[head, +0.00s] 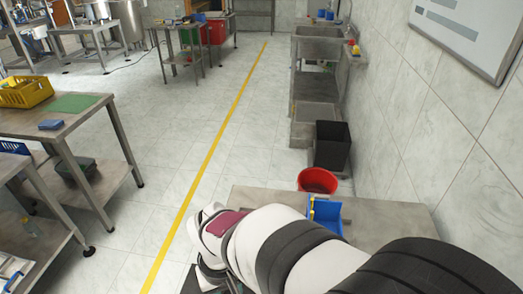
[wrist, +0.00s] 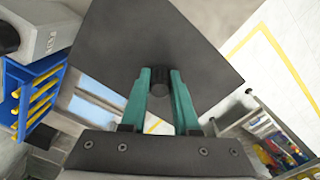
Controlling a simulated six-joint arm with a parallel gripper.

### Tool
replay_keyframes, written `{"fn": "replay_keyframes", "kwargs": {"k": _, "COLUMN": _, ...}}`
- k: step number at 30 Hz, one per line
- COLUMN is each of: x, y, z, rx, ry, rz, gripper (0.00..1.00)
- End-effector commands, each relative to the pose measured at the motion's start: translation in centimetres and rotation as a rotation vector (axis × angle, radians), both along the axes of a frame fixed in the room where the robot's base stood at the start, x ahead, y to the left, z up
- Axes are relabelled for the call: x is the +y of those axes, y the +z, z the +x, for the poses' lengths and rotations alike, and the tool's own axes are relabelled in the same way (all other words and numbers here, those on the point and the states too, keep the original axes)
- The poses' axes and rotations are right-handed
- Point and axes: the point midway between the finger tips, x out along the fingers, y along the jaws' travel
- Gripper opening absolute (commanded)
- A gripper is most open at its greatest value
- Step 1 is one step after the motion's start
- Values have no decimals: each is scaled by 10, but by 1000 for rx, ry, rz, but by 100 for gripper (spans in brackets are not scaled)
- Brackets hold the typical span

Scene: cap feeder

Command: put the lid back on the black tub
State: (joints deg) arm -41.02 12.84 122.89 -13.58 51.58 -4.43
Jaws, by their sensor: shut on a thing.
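In the wrist view, my gripper (wrist: 160,80) has its two teal fingers closed on the round black knob (wrist: 159,88) of a flat, dark grey square lid (wrist: 165,35). The lid fills the top middle of that view and hides much of what is behind it. In the head view my arm covers the bottom middle, and the gripper and lid cannot be made out there. A black open-topped container (head: 332,148) stands on the floor by the right wall; I cannot tell whether it is the task's tub. No tub can be made out in the wrist view.
A grey table (head: 390,215) by the right wall bears a blue bin (head: 328,217) with yellow parts. A red bucket (head: 317,180) is behind it. Steel tables with a yellow crate (head: 27,92) stand at left. The floor along the yellow line (head: 215,145) is clear.

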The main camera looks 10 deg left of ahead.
Motion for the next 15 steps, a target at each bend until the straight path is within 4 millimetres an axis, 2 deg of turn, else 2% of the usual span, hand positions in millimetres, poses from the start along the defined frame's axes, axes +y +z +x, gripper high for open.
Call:
{"fn": "replay_keyframes", "kwargs": {"k": 8, "x": 0, "y": -1, "z": 0, "rx": 0, "ry": 0, "rz": 0, "gripper": 0}}
{"fn": "replay_keyframes", "kwargs": {"k": 15, "x": 0, "y": -11, "z": 0, "rx": 1, "ry": 0, "rz": -2, "gripper": 0}}
